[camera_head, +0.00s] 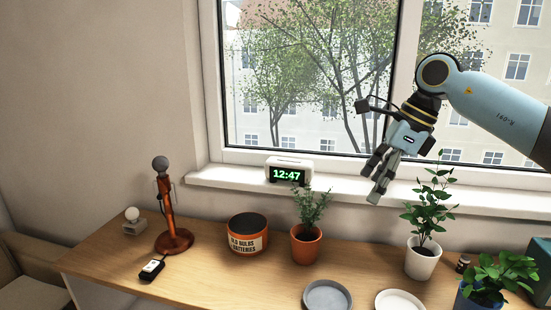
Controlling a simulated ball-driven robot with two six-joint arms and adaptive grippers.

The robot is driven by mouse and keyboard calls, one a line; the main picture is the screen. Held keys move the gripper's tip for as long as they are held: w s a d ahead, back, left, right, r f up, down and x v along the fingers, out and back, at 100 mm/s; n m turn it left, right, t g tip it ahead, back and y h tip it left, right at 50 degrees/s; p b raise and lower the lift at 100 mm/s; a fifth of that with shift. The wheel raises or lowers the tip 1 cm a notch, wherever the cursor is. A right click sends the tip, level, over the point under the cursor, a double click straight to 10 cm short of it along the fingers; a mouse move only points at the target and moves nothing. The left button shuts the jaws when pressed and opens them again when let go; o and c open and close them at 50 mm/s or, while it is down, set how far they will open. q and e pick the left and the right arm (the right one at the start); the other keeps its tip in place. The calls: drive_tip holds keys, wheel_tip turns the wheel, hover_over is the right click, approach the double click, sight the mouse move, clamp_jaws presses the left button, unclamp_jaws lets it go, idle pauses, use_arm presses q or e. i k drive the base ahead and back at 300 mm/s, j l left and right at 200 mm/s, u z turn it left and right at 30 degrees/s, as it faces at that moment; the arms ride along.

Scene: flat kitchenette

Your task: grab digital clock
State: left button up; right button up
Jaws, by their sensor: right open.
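The digital clock (289,171) is a small white box with a dark face and green digits reading 12:47. It stands upright on the white window sill, left of the middle of the window. My right gripper (377,186) comes in from the right and hangs in front of the window, to the right of the clock. Its fingers point down and to the left, and it is open and empty, apart from the clock. The left gripper is out of view.
Below the sill is a wooden table (203,276). On it stand an orange microphone stand (171,215), an orange tin (248,235), a potted herb (306,240), a white-potted plant (423,260) and two round dishes. The sill (225,177) beside the clock is clear.

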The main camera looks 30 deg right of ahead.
sight(274, 170)
drive_tip(key=i, duration=0.95)
